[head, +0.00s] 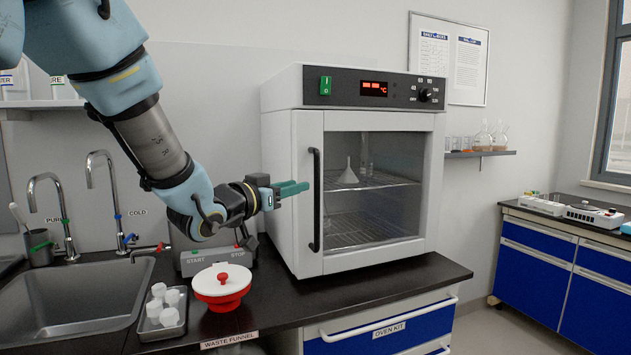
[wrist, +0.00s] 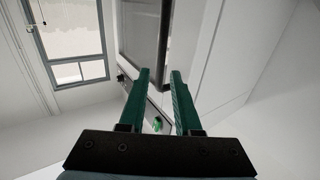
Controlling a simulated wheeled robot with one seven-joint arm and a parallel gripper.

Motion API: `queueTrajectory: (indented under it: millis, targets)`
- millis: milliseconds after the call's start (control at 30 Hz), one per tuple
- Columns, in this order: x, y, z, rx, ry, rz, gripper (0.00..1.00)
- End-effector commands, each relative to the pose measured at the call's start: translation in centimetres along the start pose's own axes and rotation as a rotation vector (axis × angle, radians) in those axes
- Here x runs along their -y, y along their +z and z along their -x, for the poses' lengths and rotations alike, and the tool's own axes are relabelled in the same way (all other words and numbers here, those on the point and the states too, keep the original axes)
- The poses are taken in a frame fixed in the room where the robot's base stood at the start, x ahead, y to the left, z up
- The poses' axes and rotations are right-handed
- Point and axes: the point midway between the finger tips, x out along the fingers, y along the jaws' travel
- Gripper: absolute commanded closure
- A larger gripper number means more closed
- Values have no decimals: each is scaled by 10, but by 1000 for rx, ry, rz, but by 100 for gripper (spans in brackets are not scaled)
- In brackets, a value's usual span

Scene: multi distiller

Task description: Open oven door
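The oven (head: 285,160) is a white cabinet with a black control panel, standing on the dark counter. Its glass door (head: 372,190) looks shut. A black vertical handle (head: 315,215) runs along the door's left side and shows as a dark bar in the wrist view (wrist: 166,45). My gripper (head: 303,187), with green fingers, is at the left of the handle, near its upper part. In the wrist view my gripper (wrist: 160,73) is open, with a gap between the fingers. The handle lines up with that gap; I cannot tell whether the fingers touch it.
The sink (head: 80,300) is at the left. Right of the oven is open floor before blue cabinets (head: 540,250).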

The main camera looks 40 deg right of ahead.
Motion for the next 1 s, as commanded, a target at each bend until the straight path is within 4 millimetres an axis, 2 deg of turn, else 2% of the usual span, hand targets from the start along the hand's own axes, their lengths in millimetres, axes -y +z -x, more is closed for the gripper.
queueTrajectory:
  millis: [300, 500, 700, 933, 1000]
  targets:
    - [0, -2, -58, 3, -2, 0, 68]
    - [1, -1, -85, 4, -3, 0, 68]
    - [2, 0, -95, 3, -5, 0, 68]
    - [2, 1, -95, 3, -5, 0, 68]
    - [2, 1, -95, 3, -5, 0, 75]
